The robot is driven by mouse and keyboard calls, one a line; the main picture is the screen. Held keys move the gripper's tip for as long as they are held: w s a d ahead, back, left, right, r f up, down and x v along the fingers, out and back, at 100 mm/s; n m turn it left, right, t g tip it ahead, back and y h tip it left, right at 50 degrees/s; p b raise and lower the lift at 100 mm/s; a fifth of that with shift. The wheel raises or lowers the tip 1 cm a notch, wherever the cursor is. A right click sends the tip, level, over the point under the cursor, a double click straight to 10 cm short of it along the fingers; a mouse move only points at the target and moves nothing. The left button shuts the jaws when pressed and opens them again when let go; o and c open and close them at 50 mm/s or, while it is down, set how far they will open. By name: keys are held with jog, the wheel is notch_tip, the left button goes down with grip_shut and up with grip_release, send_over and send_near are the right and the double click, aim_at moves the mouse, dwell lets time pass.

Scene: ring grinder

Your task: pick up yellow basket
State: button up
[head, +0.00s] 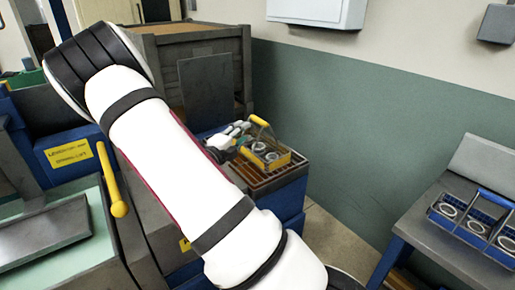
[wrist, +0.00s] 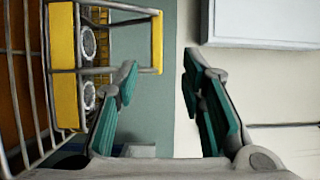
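The yellow basket (head: 283,159) sits on the slatted top of a blue stand near the middle of the head view. It holds several metal rings, and its yellow handle (head: 259,120) stands above it. In the wrist view the basket (wrist: 64,65) appears sideways at the left, with its handle bar (wrist: 157,45) just beyond the left finger. My gripper (head: 243,127) is beside the handle in the head view.
A blue basket with rings (head: 474,226) stands on a grey table (head: 425,238) at the right. A wooden crate-like cabinet (head: 215,45) rises behind the stand. A green wall (head: 350,130) lies behind and to the right. A machine with a yellow lever (head: 112,180) is at left.

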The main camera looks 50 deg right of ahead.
aim_at(257, 122)
jog(key=x, duration=0.7)
jog(key=shift+s, duration=0.15)
jog(key=x, duration=0.5)
jog(key=shift+f, duration=0.25)
grip_shut()
